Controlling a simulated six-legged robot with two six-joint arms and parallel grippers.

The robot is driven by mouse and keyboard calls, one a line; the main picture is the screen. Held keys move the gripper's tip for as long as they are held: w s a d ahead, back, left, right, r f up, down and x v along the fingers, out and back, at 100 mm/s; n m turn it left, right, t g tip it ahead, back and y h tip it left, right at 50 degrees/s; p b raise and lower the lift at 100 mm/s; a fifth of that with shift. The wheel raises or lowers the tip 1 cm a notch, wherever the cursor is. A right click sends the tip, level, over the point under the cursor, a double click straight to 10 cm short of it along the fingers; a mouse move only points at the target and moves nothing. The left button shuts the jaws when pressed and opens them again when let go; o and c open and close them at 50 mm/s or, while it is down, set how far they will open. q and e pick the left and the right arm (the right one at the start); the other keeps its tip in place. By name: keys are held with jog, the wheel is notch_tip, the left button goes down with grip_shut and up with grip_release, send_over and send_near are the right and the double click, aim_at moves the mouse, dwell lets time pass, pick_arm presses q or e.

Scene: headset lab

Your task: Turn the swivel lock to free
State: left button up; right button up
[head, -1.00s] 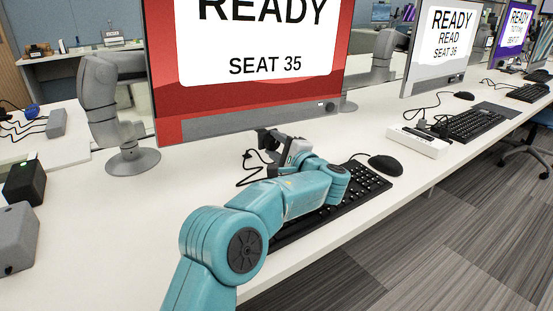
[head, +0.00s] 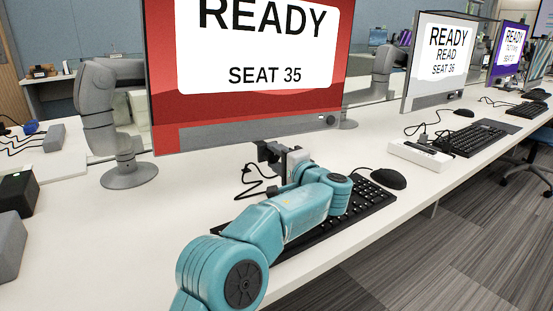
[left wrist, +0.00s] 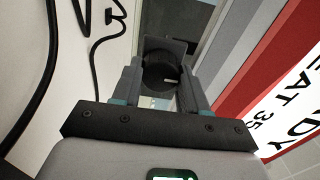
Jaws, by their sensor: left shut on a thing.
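My left gripper (head: 268,150) is just below the lower edge of the red monitor (head: 180,137), with its arm reaching in over the keyboard. In the left wrist view its two fingers (left wrist: 160,85) are closed on the sides of a dark round knob, which I take to be the swivel lock (left wrist: 160,66). A small pale mark shows on the knob. How far the lock is turned I cannot tell. My right gripper is in neither view.
A black keyboard (head: 375,209) and mouse (head: 388,179) lie on the white desk (head: 110,245). A black cable (head: 250,189) runs close to my gripper. A grey monitor arm (head: 95,95) stands to the left. A white power strip (head: 420,155) lies to the right.

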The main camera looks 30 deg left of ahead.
pick_arm(q)
jog(key=o, duration=1.1)
jog(key=shift+c, duration=0.2)
jog(key=p+v, duration=0.2)
jog(key=v, duration=1.3)
jog(key=shift+s+d, duration=0.1)
jog(key=shift+d, duration=0.15)
jog(key=shift+s+d+p, duration=0.15)
jog(key=shift+d+p, duration=0.15)
jog(key=shift+d, duration=0.05)
